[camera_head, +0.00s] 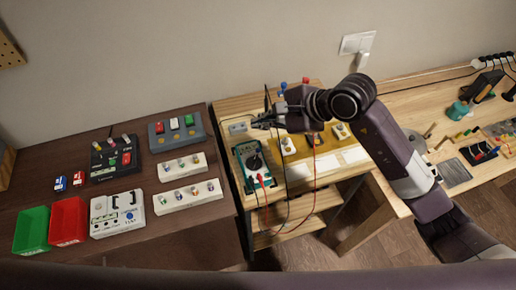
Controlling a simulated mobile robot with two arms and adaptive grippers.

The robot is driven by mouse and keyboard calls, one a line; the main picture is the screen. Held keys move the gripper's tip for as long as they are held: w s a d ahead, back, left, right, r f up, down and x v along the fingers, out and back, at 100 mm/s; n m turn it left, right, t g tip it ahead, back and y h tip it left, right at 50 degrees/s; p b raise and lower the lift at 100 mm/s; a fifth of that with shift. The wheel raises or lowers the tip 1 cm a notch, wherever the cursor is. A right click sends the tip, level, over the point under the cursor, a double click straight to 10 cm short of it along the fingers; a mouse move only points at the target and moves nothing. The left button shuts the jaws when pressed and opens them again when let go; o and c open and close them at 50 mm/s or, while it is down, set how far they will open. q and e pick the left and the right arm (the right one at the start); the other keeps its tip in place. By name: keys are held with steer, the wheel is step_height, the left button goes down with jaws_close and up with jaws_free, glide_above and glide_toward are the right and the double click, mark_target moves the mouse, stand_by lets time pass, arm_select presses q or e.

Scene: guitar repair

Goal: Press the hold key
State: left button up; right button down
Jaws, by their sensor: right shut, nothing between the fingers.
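A multimeter (248,178) with a green edge and a dark dial lies on the light wooden bench. Red and black leads run from its lower end. Its keys are too small to tell apart, so I cannot pick out the hold key. My right gripper (260,123) reaches in from the right and is shut and empty. In the picture its fingertips are just above the multimeter's top end. I cannot tell how high they are over it or whether they touch. My left gripper is not in view.
A dark table on the left holds a green bin (31,230), a red bin (67,222), a white box (117,213) and several small devices. A yellow mat (318,150) with small parts lies right of the multimeter. Hanging leads loop over the bench's front edge.

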steer(key=b, duration=0.4)
glide_above(260, 152)
step_height(260, 152, down, 8)
steer(key=shift+r, duration=0.1)
steer(key=shift+f+b, duration=0.55)
steer(key=shift+b, duration=0.2)
stand_by(0.7)
steer(key=shift+f+b, duration=0.35)
steer(key=shift+b, duration=0.2)
